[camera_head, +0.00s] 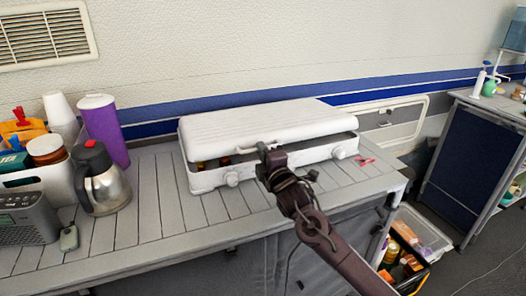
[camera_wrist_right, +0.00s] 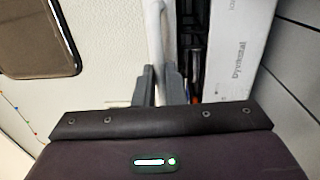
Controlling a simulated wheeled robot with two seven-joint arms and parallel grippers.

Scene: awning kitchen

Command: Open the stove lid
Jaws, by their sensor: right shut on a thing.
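The white stove (camera_head: 205,181) stands on the slatted counter, with knobs on its front. Its white lid (camera_head: 255,120) is raised a little at the front, and a dark gap shows between lid and base. My right gripper (camera_head: 266,153) is at the lid's front edge, shut on the lid's handle (camera_head: 248,148). In the right wrist view the gripper fingers (camera_wrist_right: 160,85) stand on either side of the white handle bar (camera_wrist_right: 153,40), and the stove's front panel (camera_wrist_right: 238,50) shows beside it. My left gripper is not in view.
A steel jug (camera_head: 102,185), a purple tumbler (camera_head: 104,130), a radio (camera_head: 25,215) and a filled bin stand on the counter at the left. The wall is behind the stove. A small red item (camera_head: 365,161) lies right of the stove. Crates stand on the floor at the right.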

